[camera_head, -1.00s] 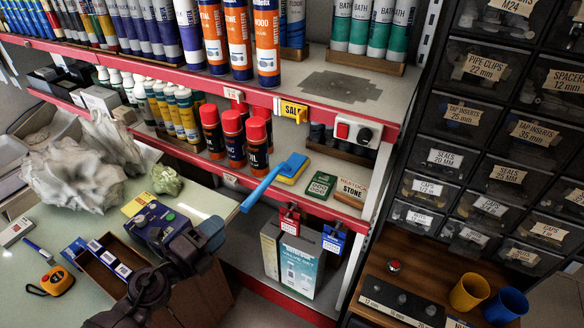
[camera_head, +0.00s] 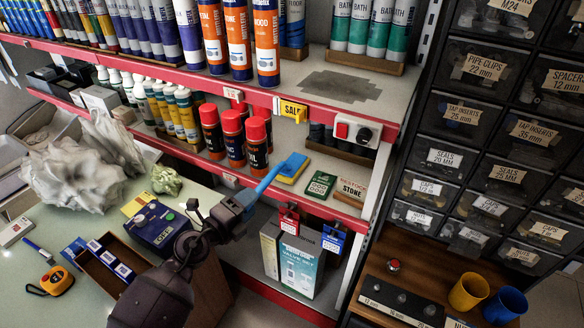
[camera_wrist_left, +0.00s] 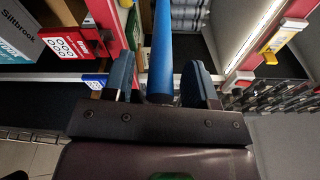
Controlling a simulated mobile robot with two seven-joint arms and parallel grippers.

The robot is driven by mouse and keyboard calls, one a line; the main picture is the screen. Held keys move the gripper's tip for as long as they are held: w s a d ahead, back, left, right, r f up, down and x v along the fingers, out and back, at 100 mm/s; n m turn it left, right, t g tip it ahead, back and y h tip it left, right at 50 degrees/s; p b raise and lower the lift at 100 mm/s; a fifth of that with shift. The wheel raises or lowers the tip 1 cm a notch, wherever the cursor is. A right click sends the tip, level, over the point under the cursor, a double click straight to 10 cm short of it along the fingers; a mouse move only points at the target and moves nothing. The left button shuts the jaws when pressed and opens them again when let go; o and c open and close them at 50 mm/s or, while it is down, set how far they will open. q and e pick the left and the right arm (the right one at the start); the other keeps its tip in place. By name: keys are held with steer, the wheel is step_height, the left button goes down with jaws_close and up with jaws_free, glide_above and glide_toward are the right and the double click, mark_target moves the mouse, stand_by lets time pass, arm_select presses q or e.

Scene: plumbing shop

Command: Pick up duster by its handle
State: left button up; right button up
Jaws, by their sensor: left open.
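The duster (camera_head: 289,169) lies on the middle shelf in the head view, with a blue and yellow head and a blue handle sticking out over the red shelf edge toward the lower left. My left gripper (camera_head: 245,200) is at the free end of the handle and hides that end. In the left wrist view the blue handle (camera_wrist_left: 162,50) runs between the two open fingers of the left gripper (camera_wrist_left: 163,80), with a gap visible beside it. My right gripper is not in view.
A carton (camera_head: 297,265) stands below, with red and blue tags hanging from the shelf edge. Drawers (camera_head: 480,120) fill the right side.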

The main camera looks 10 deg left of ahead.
arm_select(q)
steer(key=shift+w+d, duration=0.15)
steer(key=shift+w, duration=0.2)
jaws_close()
steer(key=shift+r, duration=0.1)
